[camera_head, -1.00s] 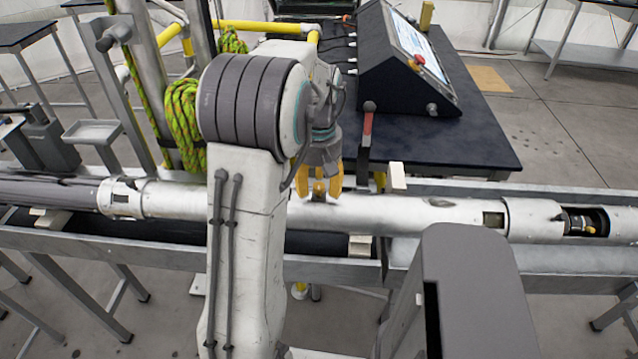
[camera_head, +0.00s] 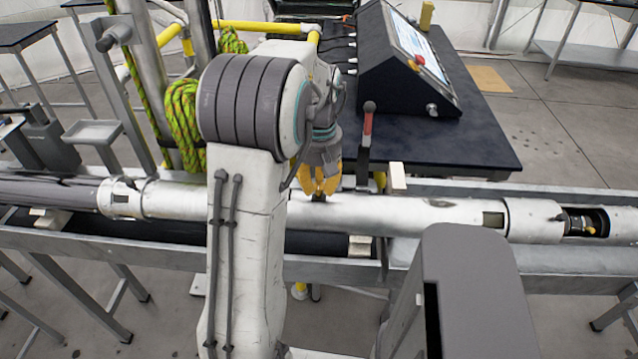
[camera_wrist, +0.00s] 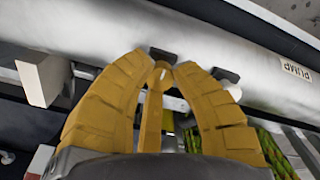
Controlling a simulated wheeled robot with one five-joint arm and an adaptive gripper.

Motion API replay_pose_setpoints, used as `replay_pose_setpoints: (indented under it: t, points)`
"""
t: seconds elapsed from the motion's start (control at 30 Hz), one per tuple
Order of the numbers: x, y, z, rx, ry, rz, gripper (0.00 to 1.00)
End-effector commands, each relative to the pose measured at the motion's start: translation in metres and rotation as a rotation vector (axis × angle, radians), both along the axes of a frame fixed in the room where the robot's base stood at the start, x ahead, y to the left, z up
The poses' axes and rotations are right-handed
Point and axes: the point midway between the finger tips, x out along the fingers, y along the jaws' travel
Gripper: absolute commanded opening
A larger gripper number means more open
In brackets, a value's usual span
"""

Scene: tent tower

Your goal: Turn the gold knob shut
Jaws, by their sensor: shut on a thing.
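The gold knob (camera_wrist: 161,67) shows only as a small piece between the fingertips in the wrist view; the fingers hide the rest of it. It sits on the long white tube (camera_head: 420,213), which lies lengthwise across the metal trough. My gripper (camera_head: 321,190) points down onto the top of the tube, its yellow fingers drawn together on the knob. In the wrist view my gripper (camera_wrist: 168,66) has its fingertips converging at the knob, close against the tube's surface. The knob's turn angle cannot be told.
A red-handled lever (camera_head: 367,130) stands just right of my gripper, near a pale block (camera_head: 398,176). A black console (camera_head: 405,75) stands on the dark table (camera_head: 480,135) behind. Green rope (camera_head: 183,115) hangs at left. A PUMP label (camera_wrist: 297,68) marks the tube.

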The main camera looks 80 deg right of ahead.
Motion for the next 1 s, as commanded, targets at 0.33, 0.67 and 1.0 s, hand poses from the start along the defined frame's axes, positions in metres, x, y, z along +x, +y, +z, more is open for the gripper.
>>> replay_pose_setpoints:
  t: [0.33,0.67,1.0]
  points:
    - [0.0,0.001,-0.0016,0.005,0.0,-0.136,0.0]
    - [0.0001,0.0013,-0.002,0.007,0.001,-0.436,0.0]
    - [0.0003,0.0016,-0.0025,0.008,0.001,-0.759,0.0]
